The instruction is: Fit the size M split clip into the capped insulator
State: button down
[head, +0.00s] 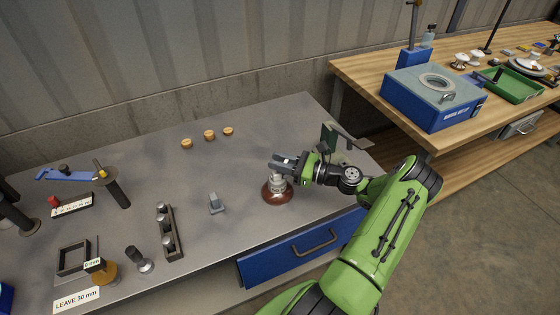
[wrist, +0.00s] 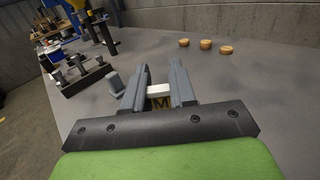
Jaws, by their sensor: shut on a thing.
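The capped insulator (head: 278,196), a brown disc with a pale metal cap, stands on the grey bench near its front right. My gripper (head: 287,160) is directly above the cap, very close to it; I cannot tell whether they touch. In the wrist view my gripper (wrist: 160,88) is shut on a small pale piece with a tan face marked M, which I take as the size M split clip (wrist: 159,90). Its lower part is hidden by the gripper body. The insulator is hidden in the wrist view.
A small grey block (head: 215,204) stands left of the insulator. Three tan round pieces (head: 209,135) lie behind. A rack with metal cylinders (head: 166,232) is further left. A dark green fixture (head: 330,136) stands right of my gripper. The bench between is clear.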

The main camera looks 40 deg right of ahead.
jog(key=shift+f+b, duration=0.3)
jog(key=shift+f, duration=0.25)
jog(key=c, duration=0.8)
grip_release()
jog(key=shift+c, duration=0.2)
jog(key=v, duration=1.5)
jog(key=shift+s+d, duration=0.15)
jog(key=shift+s, duration=0.2)
